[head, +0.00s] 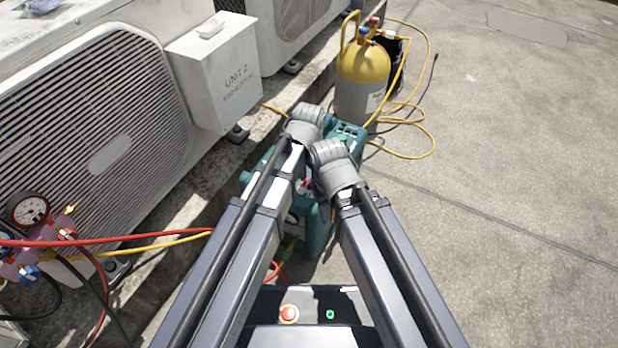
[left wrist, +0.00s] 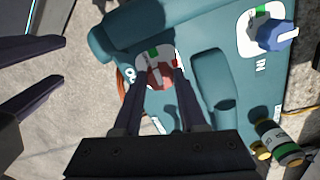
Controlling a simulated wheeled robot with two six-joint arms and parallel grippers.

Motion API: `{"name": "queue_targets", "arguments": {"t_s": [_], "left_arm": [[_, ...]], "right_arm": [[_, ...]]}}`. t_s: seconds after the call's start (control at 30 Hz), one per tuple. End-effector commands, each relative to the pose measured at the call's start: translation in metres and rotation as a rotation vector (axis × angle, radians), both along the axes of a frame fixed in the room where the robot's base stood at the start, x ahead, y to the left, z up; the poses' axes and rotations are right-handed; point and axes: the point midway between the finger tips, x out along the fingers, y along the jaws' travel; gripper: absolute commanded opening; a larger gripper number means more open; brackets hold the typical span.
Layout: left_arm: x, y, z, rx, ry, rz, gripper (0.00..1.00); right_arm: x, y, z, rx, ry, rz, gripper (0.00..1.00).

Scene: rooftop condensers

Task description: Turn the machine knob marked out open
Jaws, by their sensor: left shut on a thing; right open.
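The teal machine (head: 317,232) stands on the roof below my arms, largely covered by them. In the left wrist view its red knob (left wrist: 158,76) sits on a white plate with a green mark, beside lettering partly hidden that starts like OUT. My left gripper (left wrist: 157,84) is shut on the red knob, one finger on each side. The blue knob (left wrist: 277,35) sits on another white plate marked IN, apart from the gripper. My right gripper (left wrist: 60,66) shows at the left of the left wrist view, fingers apart and empty. In the head view my wrists hide both gripper tips.
A yellow and grey cylinder (head: 362,75) with yellow hoses (head: 420,150) stands behind the machine. Condenser units (head: 85,130) and a UNIT 2 box (head: 222,75) line the left. A gauge manifold (head: 35,225) with hoses is at lower left. The right floor is largely clear.

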Motion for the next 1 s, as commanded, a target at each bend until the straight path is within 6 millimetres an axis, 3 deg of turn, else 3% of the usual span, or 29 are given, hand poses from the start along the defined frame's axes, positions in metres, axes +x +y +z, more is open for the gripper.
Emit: {"name": "queue_targets", "arguments": {"t_s": [0.37, 0.4, 0.6, 0.67, 1.0], "left_arm": [[-0.0001, 0.0, -0.0001, 0.0, 0.0, 0.003, 0.0], [-0.0001, 0.0, -0.0001, 0.0, 0.0, 0.003, 0.42], [0.0, 0.0, 0.0, 0.0, 0.0, 0.003, 0.65], [0.0, 0.0, 0.0, 0.0, 0.0, 0.003, 0.71], [0.0, 0.0, 0.0024, 0.0, 0.0, 0.003, 0.71]], "right_arm": [[0.0, 0.0, -0.0001, 0.0, 0.0, 0.0, 0.5], [0.0, 0.0, -0.0001, 0.0, 0.0, 0.0, 0.5], [0.0, 0.0, 0.0, 0.0, 0.0, 0.0, 0.5], [0.0, 0.0, 0.0, 0.0, 0.0, 0.0, 0.5], [0.0, 0.0, 0.0024, 0.0, 0.0, 0.0, 0.5]]}}
